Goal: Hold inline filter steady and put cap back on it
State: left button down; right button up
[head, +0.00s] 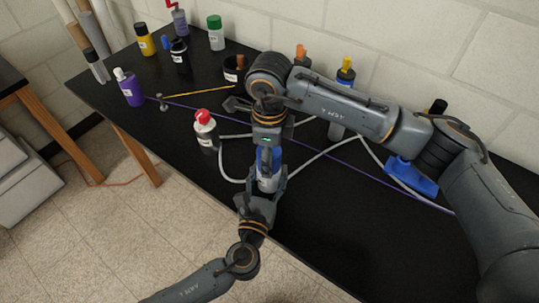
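The inline filter (267,182) stands upright near the middle of the black table, with a pale, clear-looking lower body. A blue part, apparently its cap (264,159), is in line on top; I cannot tell if it is fully seated or whether a gap lies under it. My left gripper (268,188) comes from the front, its fingers on both sides of the filter's lower body. My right gripper (269,153) points down from above, its fingers around the blue part. The grippers hide much of both pieces.
Grey tubing (232,180) and a purple cord (325,158) run around the filter. A red-capped bottle (206,130) stands close at left; a purple bottle (130,88) and several others stand farther back. A blue object (410,177) lies at right. The table's front right is clear.

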pick_arm(q)
jog(key=shift+w+a, duration=0.1)
pick_arm(e)
jog(key=m, duration=0.3)
jog(key=shift+s+f+m, duration=0.1)
jog(key=shift+m, duration=0.3)
jog(key=o, duration=1.4)
jog(key=shift+a, duration=0.1)
jog(key=shift+r, duration=0.45)
notch_tip(320, 180, up, 11)
jog(key=shift+r, duration=0.1)
pick_arm(q)
jog(key=shift+c, duration=2.2)
grip_release()
